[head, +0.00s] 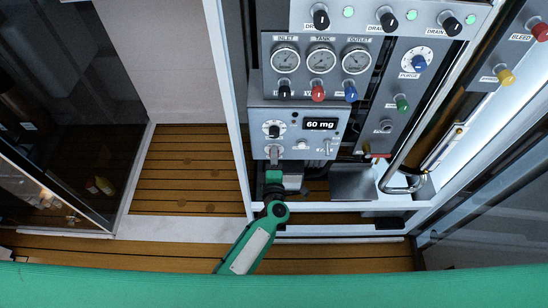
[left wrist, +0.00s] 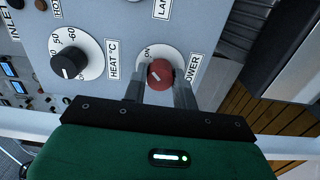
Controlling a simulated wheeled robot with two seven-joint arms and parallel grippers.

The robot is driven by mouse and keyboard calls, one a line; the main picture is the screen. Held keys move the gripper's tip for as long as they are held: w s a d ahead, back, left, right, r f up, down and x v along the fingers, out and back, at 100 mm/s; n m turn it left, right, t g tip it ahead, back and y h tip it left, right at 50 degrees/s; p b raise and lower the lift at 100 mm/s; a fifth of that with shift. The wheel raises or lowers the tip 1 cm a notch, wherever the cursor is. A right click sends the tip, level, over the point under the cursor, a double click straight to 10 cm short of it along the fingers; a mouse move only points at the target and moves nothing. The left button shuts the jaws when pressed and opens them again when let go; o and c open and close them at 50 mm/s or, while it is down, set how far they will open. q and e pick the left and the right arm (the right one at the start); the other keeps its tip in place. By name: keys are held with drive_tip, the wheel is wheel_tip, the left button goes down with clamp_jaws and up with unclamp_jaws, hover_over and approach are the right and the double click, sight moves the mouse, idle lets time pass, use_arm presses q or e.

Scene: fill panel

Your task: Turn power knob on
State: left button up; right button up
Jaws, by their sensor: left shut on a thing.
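The red power knob (left wrist: 161,73) sits on a white dial marked ON, beside a POWER label, in the left wrist view. A short white line on the knob tilts to the upper left, roughly toward the ON side; its exact setting is hard to tell. My left gripper (left wrist: 160,84) has one finger on each side of the knob and is shut on it. In the head view my left gripper (head: 274,162) reaches up to the lower left of the grey control panel (head: 259,117) and mostly hides the knob. My right gripper is not in view.
The black heat knob (left wrist: 67,65) is left of the power knob. The panel display (head: 320,124) reads 60 mg. Gauges (head: 321,60) and coloured knobs sit above. A white frame post (head: 229,90) stands close on the left, and a grey tray (head: 353,184) at lower right.

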use_arm(q)
drive_tip(key=shift+f, duration=0.1)
drive_tip(key=o, duration=1)
drive_tip(key=shift+s+b, duration=0.45)
drive_tip(key=shift+s, duration=6.45)
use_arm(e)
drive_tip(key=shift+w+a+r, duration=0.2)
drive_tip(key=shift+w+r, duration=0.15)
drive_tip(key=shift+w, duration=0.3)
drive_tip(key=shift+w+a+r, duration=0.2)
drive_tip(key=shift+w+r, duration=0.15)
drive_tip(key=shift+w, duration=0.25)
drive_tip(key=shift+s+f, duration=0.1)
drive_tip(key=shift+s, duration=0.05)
